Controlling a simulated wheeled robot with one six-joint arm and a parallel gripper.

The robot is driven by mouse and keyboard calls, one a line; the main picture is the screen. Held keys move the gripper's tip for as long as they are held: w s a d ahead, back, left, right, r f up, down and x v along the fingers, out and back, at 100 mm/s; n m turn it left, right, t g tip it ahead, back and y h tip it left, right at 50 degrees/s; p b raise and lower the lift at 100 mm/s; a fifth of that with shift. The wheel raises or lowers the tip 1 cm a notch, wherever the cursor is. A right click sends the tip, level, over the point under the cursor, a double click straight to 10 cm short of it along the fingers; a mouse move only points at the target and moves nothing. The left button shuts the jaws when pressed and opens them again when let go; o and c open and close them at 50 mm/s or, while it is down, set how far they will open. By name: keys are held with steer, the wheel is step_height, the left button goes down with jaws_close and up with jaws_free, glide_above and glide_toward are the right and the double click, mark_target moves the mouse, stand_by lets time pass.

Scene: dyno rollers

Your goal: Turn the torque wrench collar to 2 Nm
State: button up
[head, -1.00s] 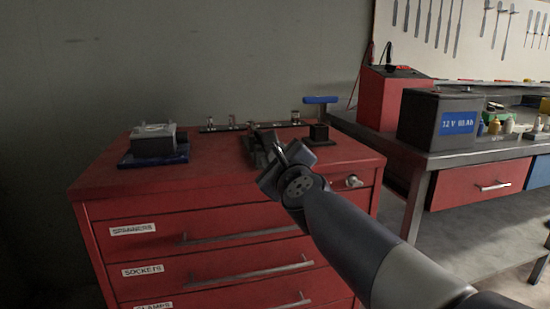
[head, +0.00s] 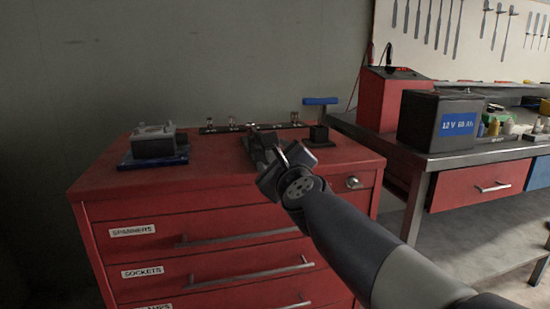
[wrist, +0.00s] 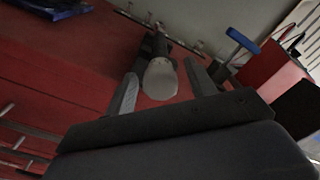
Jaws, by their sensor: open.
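The torque wrench shows in the wrist view as a pale grey rounded end (wrist: 160,80) with a dark body (wrist: 156,44) running away behind it. My gripper (wrist: 162,88) is open, with one finger on each side of the pale end. Gaps show between the fingers and the end, and I see no clear contact. In the head view my gripper (head: 270,154) is low over the red cabinet top and hides most of the wrench. The scale on the collar cannot be read in either view.
The red drawer cabinet (head: 215,175) carries a grey block on a blue base (head: 153,162) at left, a rail of sockets (head: 232,125) behind, and a black block (head: 319,134) and blue T-handle (head: 320,101) at right. A battery (head: 438,120) and red box (head: 385,95) stand on the bench.

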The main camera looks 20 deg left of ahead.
steer(key=shift+s, duration=0.1)
steer(key=v, duration=1)
steer(key=shift+s+p, duration=0.3)
steer(key=shift+p, duration=0.1)
steer(key=shift+d, duration=0.15)
steer(key=x, duration=1)
steer(key=shift+w+b, duration=0.4)
